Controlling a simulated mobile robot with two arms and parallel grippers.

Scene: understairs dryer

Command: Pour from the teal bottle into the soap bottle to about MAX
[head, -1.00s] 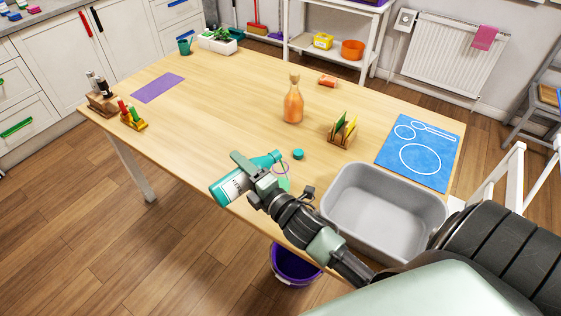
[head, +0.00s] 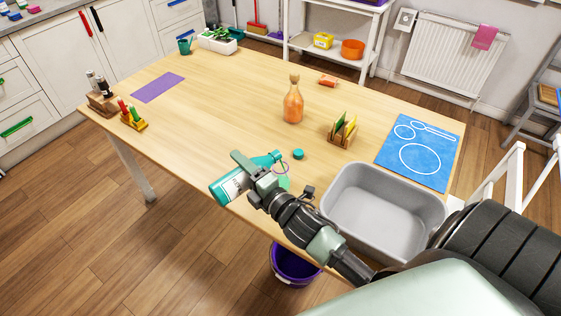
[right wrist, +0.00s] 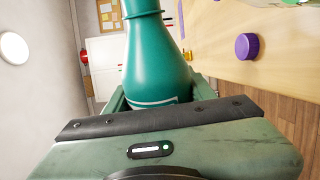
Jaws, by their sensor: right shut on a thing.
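My right gripper (head: 252,172) is shut around the teal bottle (head: 228,189) and holds it above the near edge of the table. The bottle is tilted, its neck up and to the right, its labelled base down and to the left. In the right wrist view the teal bottle (right wrist: 155,65) sits between the fingers. The soap bottle (head: 285,183), pale green and see-through, shows just behind the gripper, mostly hidden. The teal bottle's neck is close to it; I cannot tell whether they touch. The soap bottle's level and MAX mark cannot be made out. My left gripper is out of view.
A teal cap (head: 298,154) lies on the table beyond the soap bottle. A grey basin (head: 345,207) stands close on the right. An orange bottle (head: 293,106) and a holder with sponges (head: 343,132) stand farther back. A purple cap (right wrist: 245,46) shows in the wrist view.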

